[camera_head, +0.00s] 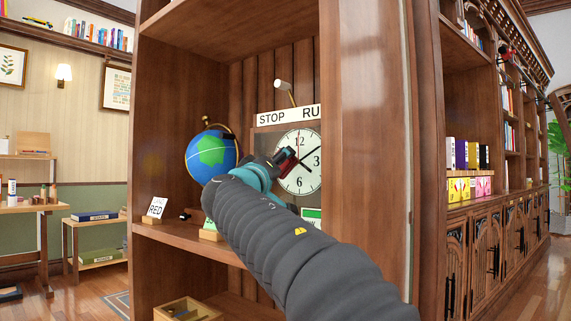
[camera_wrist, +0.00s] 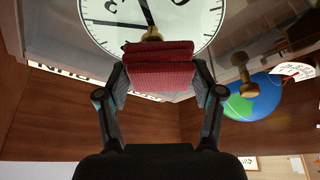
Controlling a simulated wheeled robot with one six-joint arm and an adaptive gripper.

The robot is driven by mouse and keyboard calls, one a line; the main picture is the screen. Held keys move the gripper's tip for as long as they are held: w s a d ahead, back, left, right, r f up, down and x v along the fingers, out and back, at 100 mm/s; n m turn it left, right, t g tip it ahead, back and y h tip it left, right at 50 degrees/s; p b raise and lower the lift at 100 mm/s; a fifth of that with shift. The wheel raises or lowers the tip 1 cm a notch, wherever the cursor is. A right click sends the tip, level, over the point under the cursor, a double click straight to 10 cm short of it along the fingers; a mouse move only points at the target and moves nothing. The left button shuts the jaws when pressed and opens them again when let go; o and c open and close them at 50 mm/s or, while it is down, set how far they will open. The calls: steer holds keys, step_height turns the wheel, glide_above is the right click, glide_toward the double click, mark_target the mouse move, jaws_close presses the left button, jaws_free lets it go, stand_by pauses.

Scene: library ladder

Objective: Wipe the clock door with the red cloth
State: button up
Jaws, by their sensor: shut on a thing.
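The red cloth (camera_wrist: 158,66) is folded and held between the two fingers of my gripper (camera_wrist: 158,82) in the wrist view. In the head view my gripper (camera_head: 287,158) is in front of the clock, with a bit of red at its tip. The clock door (camera_head: 262,145) has a white dial (camera_head: 312,180) with black numerals and hands. The dial also shows upside down in the wrist view (camera_wrist: 190,20), behind the cloth. A brass knob (camera_wrist: 152,33) stands just beyond the cloth. I cannot tell whether the cloth touches the door. My arm hides the lower clock.
A globe (camera_head: 211,156) stands left of the clock on the shelf. A "RED" card (camera_head: 156,207) stands at the shelf's left. A "STOP RU..." sign (camera_head: 287,116) and a pale-ended lever (camera_head: 284,87) are above the clock. A wooden box (camera_head: 186,309) sits below.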

steer(key=shift+w+a, duration=0.55)
steer(key=shift+a, duration=0.05)
steer(key=shift+a, duration=0.1)
steer(key=shift+s+a+b, duration=0.2)
steer(key=shift+s+a, duration=0.7)
steer(key=shift+s, duration=0.3)
steer(key=shift+s+a+b, duration=0.15)
steer(key=shift+s+a, duration=0.7)
steer(key=shift+s, duration=0.3)
steer(key=shift+s+a, duration=0.9)
steer(key=shift+s, duration=0.3)
